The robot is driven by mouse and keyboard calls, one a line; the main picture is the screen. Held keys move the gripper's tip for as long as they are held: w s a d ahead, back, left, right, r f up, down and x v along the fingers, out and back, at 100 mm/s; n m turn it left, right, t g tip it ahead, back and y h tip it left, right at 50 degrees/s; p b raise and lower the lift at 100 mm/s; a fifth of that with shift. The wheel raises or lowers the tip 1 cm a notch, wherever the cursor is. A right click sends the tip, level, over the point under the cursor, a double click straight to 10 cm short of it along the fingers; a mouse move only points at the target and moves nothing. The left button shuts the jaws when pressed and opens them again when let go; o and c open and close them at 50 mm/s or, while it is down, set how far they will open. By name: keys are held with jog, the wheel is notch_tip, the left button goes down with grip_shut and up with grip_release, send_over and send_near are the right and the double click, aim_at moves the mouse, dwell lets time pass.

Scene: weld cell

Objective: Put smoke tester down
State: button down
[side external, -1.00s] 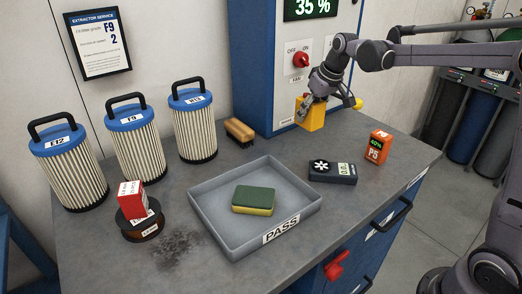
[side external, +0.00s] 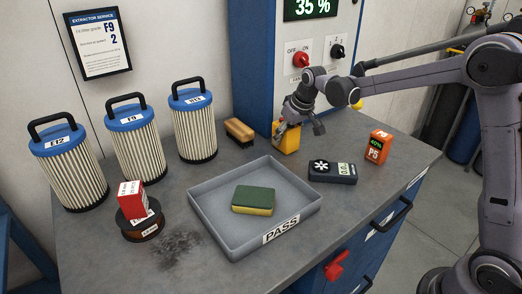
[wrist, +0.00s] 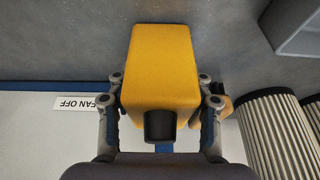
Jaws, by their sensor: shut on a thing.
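The smoke tester is a yellow box-shaped device (side external: 287,138) with a dark round nozzle, seen in the wrist view (wrist: 160,70). My gripper (side external: 291,122) is shut on it, with one finger on each side in the wrist view (wrist: 160,108). In the side view it is at the back of the bench (side external: 380,190), in front of the blue cabinet. Its bottom looks close to the bench top; I cannot tell whether it touches.
A grey PASS tray (side external: 215,232) holds a green and yellow sponge (side external: 254,199). A brush (side external: 239,130) lies left of the tester. Several filters (side external: 140,150) stand at left.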

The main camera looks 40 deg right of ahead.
jog(key=c, duration=0.6)
grip_release()
jog(key=shift+f, duration=0.15)
jog(key=shift+o, duration=0.2)
jog(key=v, duration=1.1)
jog(key=s+a+f, duration=0.1)
jog(key=s, duration=0.6)
jog(key=s+a+f+t, duration=0.1)
jog(key=s+a+f, duration=0.1)
jog(key=s, duration=0.6)
jog(key=s+a+f+t, duration=0.1)
jog(key=s+f, duration=0.1)
jog(key=s, duration=0.5)
jog(key=shift+s+a, duration=0.2)
jog(key=shift+s, duration=0.1)
jog(key=shift+s+f+t, duration=0.3)
jog(key=shift+s+f, duration=0.05)
jog(key=shift+s, duration=0.05)
